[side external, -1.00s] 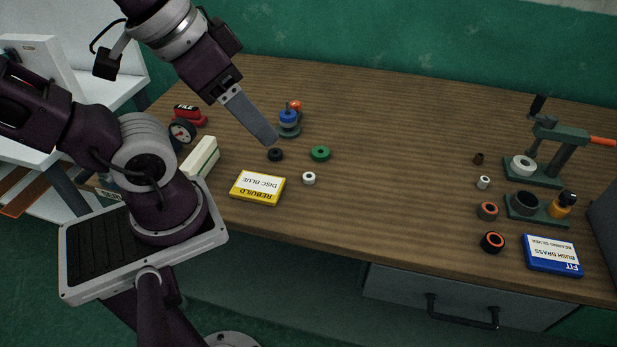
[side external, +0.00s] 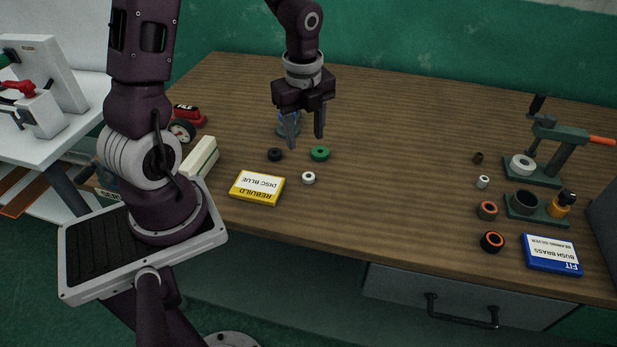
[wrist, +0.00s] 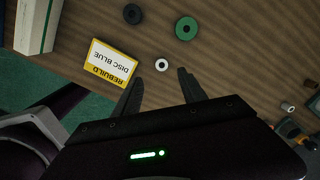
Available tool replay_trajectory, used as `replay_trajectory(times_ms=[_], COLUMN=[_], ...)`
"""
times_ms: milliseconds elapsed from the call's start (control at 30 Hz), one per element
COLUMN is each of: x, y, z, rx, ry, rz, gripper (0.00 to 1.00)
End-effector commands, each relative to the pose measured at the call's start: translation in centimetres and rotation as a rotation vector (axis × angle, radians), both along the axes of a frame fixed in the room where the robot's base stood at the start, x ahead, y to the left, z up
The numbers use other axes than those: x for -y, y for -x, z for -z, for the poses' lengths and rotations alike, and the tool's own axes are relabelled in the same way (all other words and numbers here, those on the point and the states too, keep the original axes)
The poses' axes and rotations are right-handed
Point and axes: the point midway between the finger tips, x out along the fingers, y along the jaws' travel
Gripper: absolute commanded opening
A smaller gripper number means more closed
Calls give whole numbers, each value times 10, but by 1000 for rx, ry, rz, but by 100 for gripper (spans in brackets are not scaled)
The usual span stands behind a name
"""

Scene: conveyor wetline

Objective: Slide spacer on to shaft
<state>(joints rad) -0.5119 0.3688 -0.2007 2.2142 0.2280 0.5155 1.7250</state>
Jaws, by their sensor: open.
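My gripper (side external: 305,141) points down, open and empty, above the table (side external: 400,150). In the wrist view its fingertips (wrist: 161,76) stand apart, with a small white ring (wrist: 156,65) just beyond them. The white ring (side external: 308,183) lies flat on the table. A green disc (side external: 320,156) and a black ring (side external: 275,157) lie behind it; the green disc (wrist: 178,29) and black ring (wrist: 132,20) also show in the wrist view. Which ring is the spacer, I cannot tell. A small stand with a blue part (side external: 283,127) is mostly hidden behind my gripper; its shaft is not visible now.
A yellow card (side external: 257,199) reading REBUILD DISC BLUE lies front left. At right are a lever press (side external: 560,150), several small rings and a blue card (side external: 552,255). The middle table is clear.

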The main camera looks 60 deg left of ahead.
Motion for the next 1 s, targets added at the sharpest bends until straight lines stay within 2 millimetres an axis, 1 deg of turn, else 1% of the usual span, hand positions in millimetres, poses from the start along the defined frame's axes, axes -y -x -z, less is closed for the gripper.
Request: replay_trajectory(times_ms=[33,100,167,367,500,533,633,833,867,900,967,1000], x=[-6,-10,-12,-7,0,0,-1,-1,-1,-1,-1,-1], y=[-2,-4,-5,-5,-8,-8,-8,-8,-8,-8,-9,-9], z=[18,33,41,68,95,100,111,112,112,112,112,112], rx=[-28,-44,-49,-55,-55,-56,-53,-51,-51,-51,-51,-51], ry=[22,41,50,54,53,53,52,52,52,52,52,52], rz=[84,178,222,245,243,241,239,238,238,238,238,238], gripper=[49,49,49,49,49,49,49,49,47,39,28,20])
